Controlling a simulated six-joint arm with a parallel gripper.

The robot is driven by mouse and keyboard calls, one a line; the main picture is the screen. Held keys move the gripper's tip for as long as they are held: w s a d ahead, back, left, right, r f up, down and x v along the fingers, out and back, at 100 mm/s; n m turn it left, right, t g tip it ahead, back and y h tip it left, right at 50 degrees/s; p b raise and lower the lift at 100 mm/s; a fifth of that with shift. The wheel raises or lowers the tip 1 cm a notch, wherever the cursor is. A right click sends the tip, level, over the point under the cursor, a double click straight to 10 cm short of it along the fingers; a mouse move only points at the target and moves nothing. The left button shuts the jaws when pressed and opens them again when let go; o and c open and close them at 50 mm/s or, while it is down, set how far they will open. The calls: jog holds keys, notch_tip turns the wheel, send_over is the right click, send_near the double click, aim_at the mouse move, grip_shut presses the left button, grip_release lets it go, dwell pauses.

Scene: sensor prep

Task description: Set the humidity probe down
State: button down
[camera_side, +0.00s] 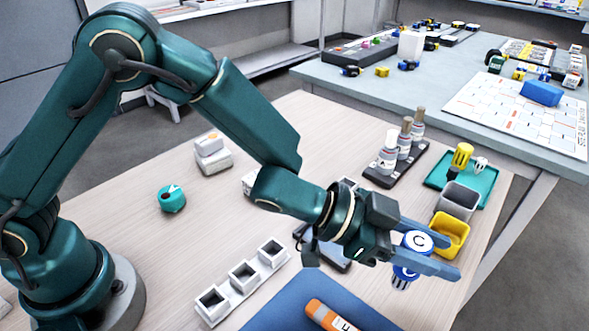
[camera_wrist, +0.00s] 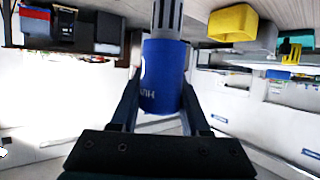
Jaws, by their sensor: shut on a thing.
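The humidity probe is a blue cylinder (camera_wrist: 165,80) with part of a word starting "HU" on its side. In the wrist view its grey slotted end (camera_wrist: 168,18) points to the top of the picture. In the side view its white end face (camera_side: 418,240) with a letter C points up and its blue body (camera_side: 404,272) shows below the jaws. My gripper (camera_side: 425,254) is shut around the probe's body, one finger on each side. The probe looks held above the table, left of the yellow bin (camera_side: 451,236); the exact gap below it cannot be told.
An orange cylinder (camera_side: 322,313) lies on a blue mat (camera_side: 285,307) at the front. A white rack (camera_side: 236,292) with three square sockets stands left of it. A grey bin (camera_side: 459,201), a green tray (camera_side: 483,190) and a bottle rack (camera_side: 376,178) stand behind.

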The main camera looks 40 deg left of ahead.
jog(key=shift+f, duration=1.8)
jog(key=shift+f, duration=0.1)
jog(key=shift+c, duration=1.9)
grip_release()
